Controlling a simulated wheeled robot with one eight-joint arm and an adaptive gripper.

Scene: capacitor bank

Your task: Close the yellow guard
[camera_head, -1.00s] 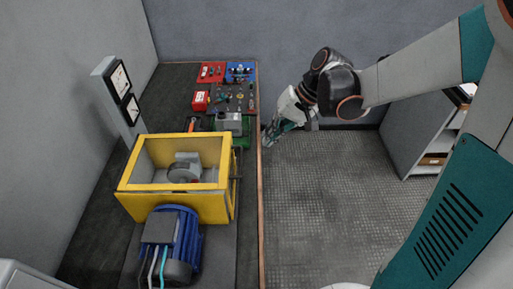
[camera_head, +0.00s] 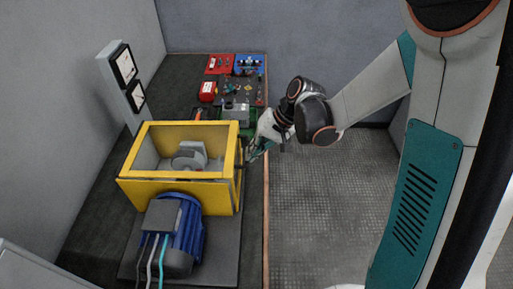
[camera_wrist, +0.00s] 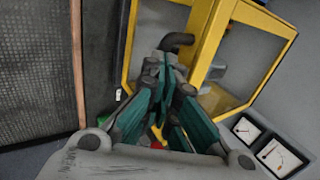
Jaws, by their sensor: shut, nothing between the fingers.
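The yellow guard (camera_head: 180,193) is a box-shaped frame with see-through panels, standing on the bench behind a blue motor (camera_head: 172,236). A grey machine part (camera_head: 191,155) shows inside it. In the wrist view, yellow framed panels of the guard (camera_wrist: 207,45) stand ahead, with a dark curved handle (camera_wrist: 178,40) between them. My gripper (camera_head: 252,155) is at the guard's right side, near its back right corner. In the wrist view my gripper (camera_wrist: 166,62) is shut and empty, its tips close to the handle. I cannot tell whether they touch, or how far the guard stands open.
Two gauges (camera_head: 130,78) stand on a post left of the guard. Red and blue boxes (camera_head: 249,64) and small parts lie at the bench's back. The bench's right edge (camera_head: 267,215) runs beside the guard. The floor (camera_head: 325,215) to the right is clear.

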